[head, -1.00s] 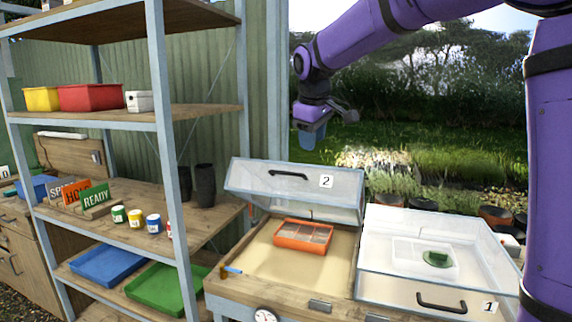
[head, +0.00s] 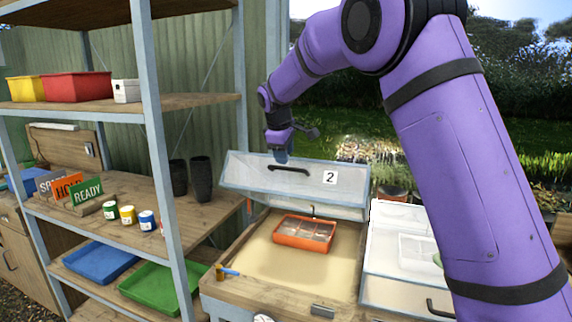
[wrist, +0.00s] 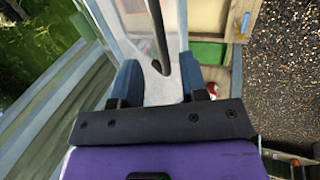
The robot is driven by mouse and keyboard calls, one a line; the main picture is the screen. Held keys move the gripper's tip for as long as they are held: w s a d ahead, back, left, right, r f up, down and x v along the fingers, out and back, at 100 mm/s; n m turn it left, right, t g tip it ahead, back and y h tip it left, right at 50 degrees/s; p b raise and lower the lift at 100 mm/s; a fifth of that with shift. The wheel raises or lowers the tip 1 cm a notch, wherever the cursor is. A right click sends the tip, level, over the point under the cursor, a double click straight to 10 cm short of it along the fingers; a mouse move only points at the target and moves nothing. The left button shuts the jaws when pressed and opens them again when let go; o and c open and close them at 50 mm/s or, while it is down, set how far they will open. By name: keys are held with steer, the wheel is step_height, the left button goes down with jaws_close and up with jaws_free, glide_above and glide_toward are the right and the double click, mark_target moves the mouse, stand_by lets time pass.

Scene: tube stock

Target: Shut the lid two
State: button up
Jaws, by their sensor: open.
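Lid two (head: 300,180) is a clear panel with a pale frame, a black handle (head: 288,169) and a "2" label. It stands raised and tilted over the left box (head: 258,255). My gripper (head: 281,156) is at the lid's upper edge, just above the handle in the head view. In the wrist view my gripper (wrist: 163,85) has its two blue fingers apart, with the pale lid (wrist: 140,30) and the dark handle (wrist: 157,35) between and beyond them. I cannot tell whether the fingers touch the lid.
An orange tray (head: 304,234) lies inside the left box, and a blue-handled tool (head: 229,271) lies on its front left edge. The second box (head: 400,292) is to the right, partly hidden by my arm. A shelf post (head: 160,140) stands at left.

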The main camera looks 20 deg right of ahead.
steer(key=shift+x, duration=2.05)
jaws_close()
